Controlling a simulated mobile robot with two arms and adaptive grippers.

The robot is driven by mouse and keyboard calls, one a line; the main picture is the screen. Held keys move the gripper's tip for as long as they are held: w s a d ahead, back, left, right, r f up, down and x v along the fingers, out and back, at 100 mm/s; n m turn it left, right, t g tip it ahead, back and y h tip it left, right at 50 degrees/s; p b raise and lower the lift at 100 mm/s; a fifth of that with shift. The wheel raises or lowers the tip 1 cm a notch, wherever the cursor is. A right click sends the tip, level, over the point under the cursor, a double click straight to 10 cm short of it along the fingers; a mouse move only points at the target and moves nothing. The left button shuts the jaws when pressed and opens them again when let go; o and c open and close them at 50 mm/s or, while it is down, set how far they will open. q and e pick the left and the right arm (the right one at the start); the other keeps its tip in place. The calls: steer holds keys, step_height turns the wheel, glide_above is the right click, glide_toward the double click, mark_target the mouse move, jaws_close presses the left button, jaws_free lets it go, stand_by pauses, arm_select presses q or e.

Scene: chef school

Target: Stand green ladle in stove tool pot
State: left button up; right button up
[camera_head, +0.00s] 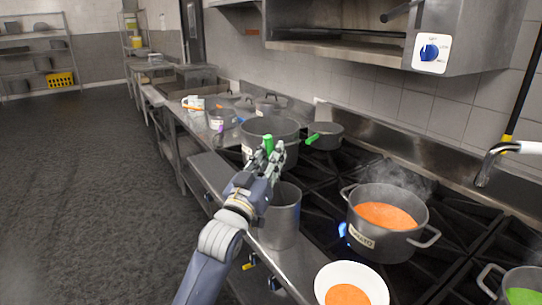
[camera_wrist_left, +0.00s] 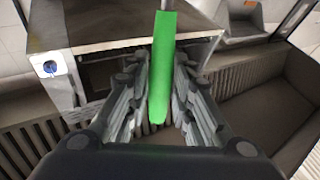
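The green ladle (camera_head: 268,142) shows in the head view as a short green handle end sticking up from my left gripper (camera_head: 271,160). In the left wrist view its green handle (camera_wrist_left: 161,68) lies between the two fingers of the left gripper (camera_wrist_left: 160,108), with a thin grey stem at the top edge; the bowl is hidden. The left gripper is shut on the handle. A tall grey metal pot (camera_head: 284,222), which looks like the tool pot, stands on the stove's front edge, below and just right of the gripper. My wrist partly covers it. My right gripper is not in view.
A steaming pot of orange soup (camera_head: 386,215) stands right of the tool pot. A large grey pot (camera_head: 285,131) and a green-handled saucepan (camera_head: 325,138) stand behind the gripper. A white bowl (camera_head: 379,286) of orange soup is at the front.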

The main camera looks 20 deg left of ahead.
arm_select(q)
steer(key=shift+o, duration=1.2)
steer(key=shift+s, duration=0.1)
steer(key=v, duration=1.2)
